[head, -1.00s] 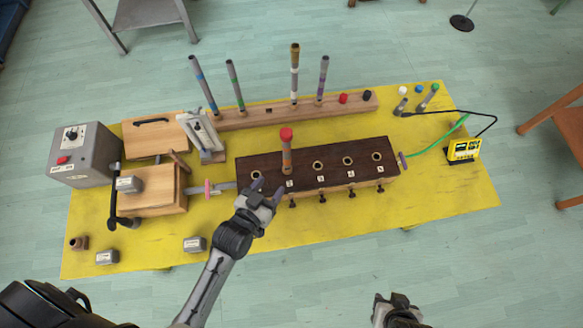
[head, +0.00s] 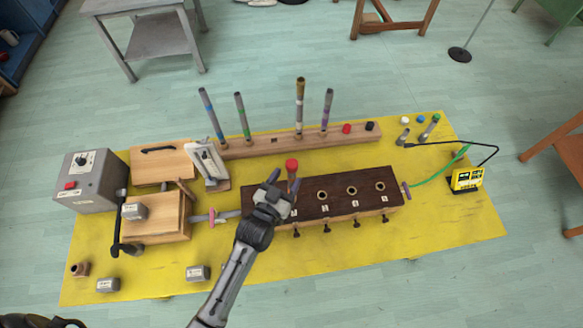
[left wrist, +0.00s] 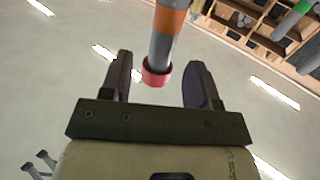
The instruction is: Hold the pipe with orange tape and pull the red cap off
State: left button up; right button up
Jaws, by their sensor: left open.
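The pipe with orange tape (left wrist: 171,20) stands upright in the dark wooden block (head: 258,204), toward its left end. Its red cap (head: 292,164) is on its top end; in the left wrist view the red cap (left wrist: 156,76) appears at the lower picture end of the pipe. My left gripper (head: 283,181) is open at the pipe, with one finger on each side of it in the picture; I cannot tell whether either finger touches. In the left wrist view, gaps show between the pipe and both fingers (left wrist: 160,68). The gripper partly hides the pipe's lower part in the head view.
A wooden rail (head: 262,146) behind holds several taped pipes and loose red and black caps (head: 370,126). A grey box (head: 90,180) and a wooden clamp block (head: 158,220) stand left. The yellow table's (head: 400,245) front right is clear.

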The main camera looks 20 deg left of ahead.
pick_arm(q)
jog(key=shift+w+d, duration=0.1)
jog(key=shift+w, duration=1.75)
jog(key=c, duration=0.6)
jog(key=o, duration=0.6)
jog(key=b, duration=0.1)
send_near(292, 170)
jog(key=shift+s+a+f, duration=0.25)
jog(key=shift+s+f, duration=0.3)
jog(key=shift+f, duration=0.25)
jog(key=shift+s+a+f, duration=0.25)
jog(key=shift+s+f, duration=0.3)
jog(key=shift+f, duration=0.3)
